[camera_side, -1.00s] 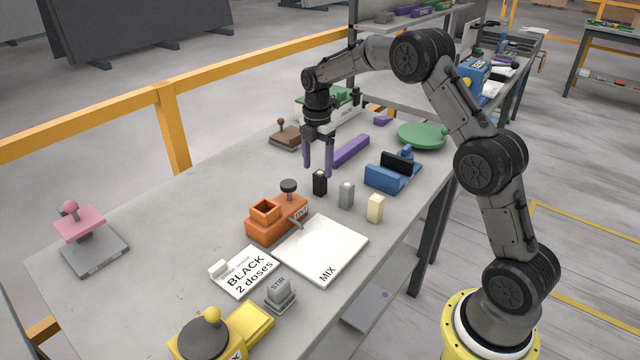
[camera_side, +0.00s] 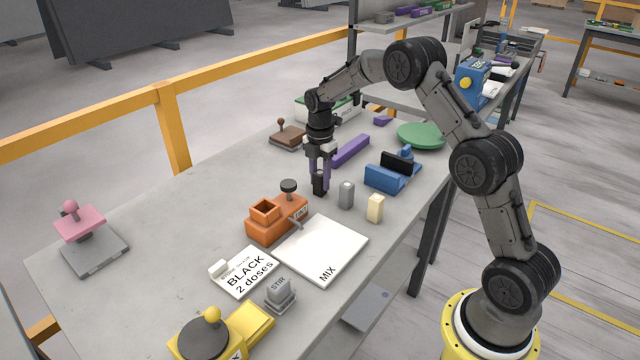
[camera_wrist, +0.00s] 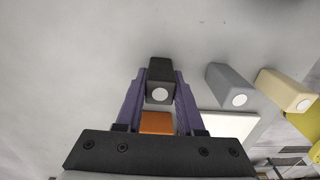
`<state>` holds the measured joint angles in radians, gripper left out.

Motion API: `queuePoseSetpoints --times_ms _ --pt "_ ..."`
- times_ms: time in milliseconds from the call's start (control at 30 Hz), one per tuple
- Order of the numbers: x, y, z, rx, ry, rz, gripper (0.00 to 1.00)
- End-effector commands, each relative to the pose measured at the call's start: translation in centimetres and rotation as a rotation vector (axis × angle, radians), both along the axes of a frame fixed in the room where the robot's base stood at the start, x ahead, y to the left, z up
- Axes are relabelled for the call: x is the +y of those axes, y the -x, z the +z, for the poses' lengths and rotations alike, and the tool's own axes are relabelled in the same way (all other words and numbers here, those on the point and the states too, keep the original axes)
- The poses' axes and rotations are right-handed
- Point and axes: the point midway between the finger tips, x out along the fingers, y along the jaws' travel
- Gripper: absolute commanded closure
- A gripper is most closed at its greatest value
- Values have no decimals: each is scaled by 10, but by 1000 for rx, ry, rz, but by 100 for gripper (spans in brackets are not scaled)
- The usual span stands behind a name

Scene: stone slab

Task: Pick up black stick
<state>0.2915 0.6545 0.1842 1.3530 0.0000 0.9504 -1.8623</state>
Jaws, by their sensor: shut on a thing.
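The black stick (camera_side: 319,187) is a short upright black block on the grey table. In the wrist view the black stick (camera_wrist: 160,78) has a white round spot on its end and sits between the purple fingers. My gripper (camera_side: 320,178) points down over it and is shut on it, one finger on each side. My gripper also shows in the wrist view (camera_wrist: 160,92). I cannot tell any gap between the stick and the table.
A grey stick (camera_side: 346,194) and a cream stick (camera_side: 375,208) stand close by on the right. An orange holder (camera_side: 265,222) with a black knob is at the front left, beside the white MIX board (camera_side: 322,250). A blue stand (camera_side: 385,178) and purple bar (camera_side: 351,150) lie behind.

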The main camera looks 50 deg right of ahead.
Motion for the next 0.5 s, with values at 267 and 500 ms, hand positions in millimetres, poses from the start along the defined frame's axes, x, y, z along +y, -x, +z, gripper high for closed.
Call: queuePoseSetpoints --times_ms 267,500 --pt "0 0 1 -1 0 0 100" --pt "0 -1 6 -3 1 0 100"
